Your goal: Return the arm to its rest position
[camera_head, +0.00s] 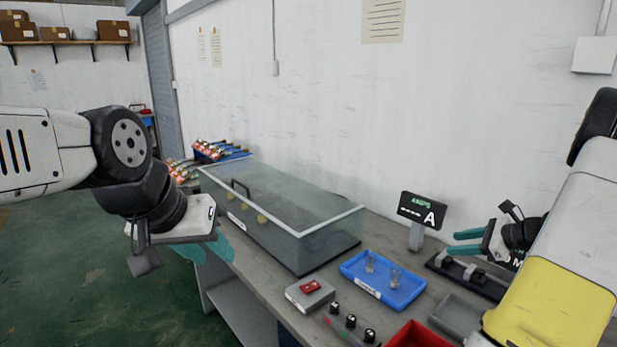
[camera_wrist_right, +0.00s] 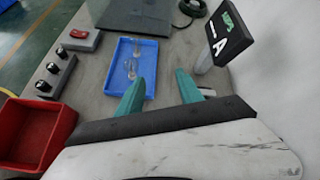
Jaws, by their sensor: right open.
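My right gripper (camera_head: 465,243) is at the right of the head view, its two teal fingers apart and pointing left, above the bench and near the wall. In the right wrist view the fingers (camera_wrist_right: 160,84) are open with nothing between them. The blue tray (camera_wrist_right: 122,81) lies beyond the fingertips there, apart from them. My left gripper (camera_head: 205,246) hangs at the left of the head view, in front of the bench's left end; my wrist hides much of it, so its opening cannot be judged.
A glass enclosure (camera_head: 310,245) stands on the bench. The blue tray (camera_head: 405,300) holds two small clear pieces. A display marked A (camera_head: 421,210), a red-button box (camera_head: 310,293), a knob panel (camera_head: 350,325), a red bin (camera_head: 418,338) and a grey tray (camera_head: 457,315) surround it.

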